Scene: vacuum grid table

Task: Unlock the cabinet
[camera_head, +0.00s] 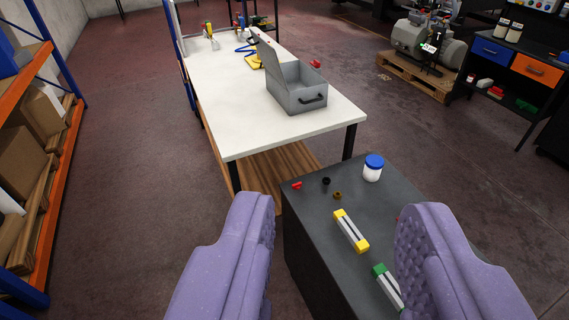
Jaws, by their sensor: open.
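My gripper (338,208) shows as two purple padded fingers at the bottom of the view, wide apart with nothing held between them. A dark grey cabinet-like block (312,225) stands beyond and between the fingers, with its top facing me. The right finger hides part of its top. I cannot make out a lock, key or door on it. On its top lie a yellow-ended bar (351,231), a green-ended bar (387,287), a white jar (373,170) with a blue lid, a small red piece (297,185), a black piece (326,181) and a brown piece (337,195).
A white table (225,110) stands behind, holding an open grey metal box (297,95). An orange and blue rack (50,170) with cartons is at left. A dark workbench (520,65) with blue and orange drawers and a motor (425,48) on a pallet are at right. Floor between is clear.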

